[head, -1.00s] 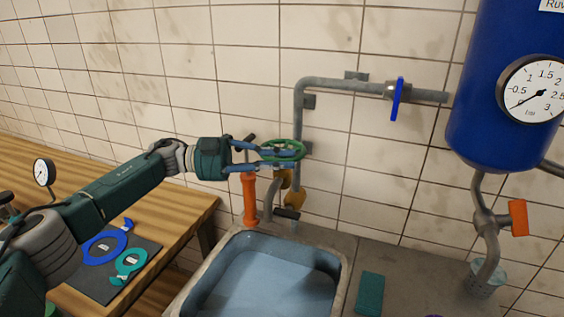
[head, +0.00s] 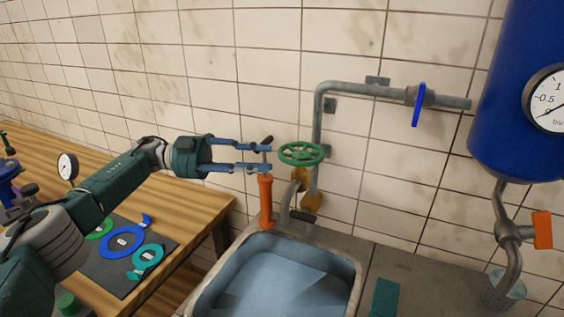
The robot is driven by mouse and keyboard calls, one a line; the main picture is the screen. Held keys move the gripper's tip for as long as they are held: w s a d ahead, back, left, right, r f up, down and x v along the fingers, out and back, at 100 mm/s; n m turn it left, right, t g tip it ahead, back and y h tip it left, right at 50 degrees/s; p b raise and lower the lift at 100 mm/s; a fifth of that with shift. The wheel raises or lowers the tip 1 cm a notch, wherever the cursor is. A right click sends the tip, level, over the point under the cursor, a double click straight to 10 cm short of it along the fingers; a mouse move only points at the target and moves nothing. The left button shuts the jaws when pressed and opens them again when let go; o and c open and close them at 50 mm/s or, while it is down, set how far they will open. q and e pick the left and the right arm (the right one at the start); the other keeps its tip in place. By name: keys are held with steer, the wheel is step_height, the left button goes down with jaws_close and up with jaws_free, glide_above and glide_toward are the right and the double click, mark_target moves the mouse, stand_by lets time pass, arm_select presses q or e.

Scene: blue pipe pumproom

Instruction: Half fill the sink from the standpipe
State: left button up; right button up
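The standpipe's green handwheel (head: 301,153) sits on the grey pipe above the sink, clear of my gripper. My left gripper (head: 270,157) is open, its two blue fingers apart just left of the wheel, with nothing seen held between them. The standpipe's spout (head: 287,205) curves down behind the sink's back rim, with a dark handle or nozzle beside it. The sink (head: 212,284) is a grey basin with a bluish inside; pale blue water appears to lie in it, its exact level hard to judge. My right gripper is not in view.
An orange upright cylinder (head: 265,203) stands close below my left fingers. A blue lever (head: 419,104) is on the upper pipe. A blue tank (head: 520,95) with an orange-handled valve (head: 542,230) is at right. A wooden bench (head: 190,205) holds a mat with rings.

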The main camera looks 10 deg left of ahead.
arm_select(q)
steer(key=shift+a, duration=1.2)
steer(key=shift+r, duration=0.15)
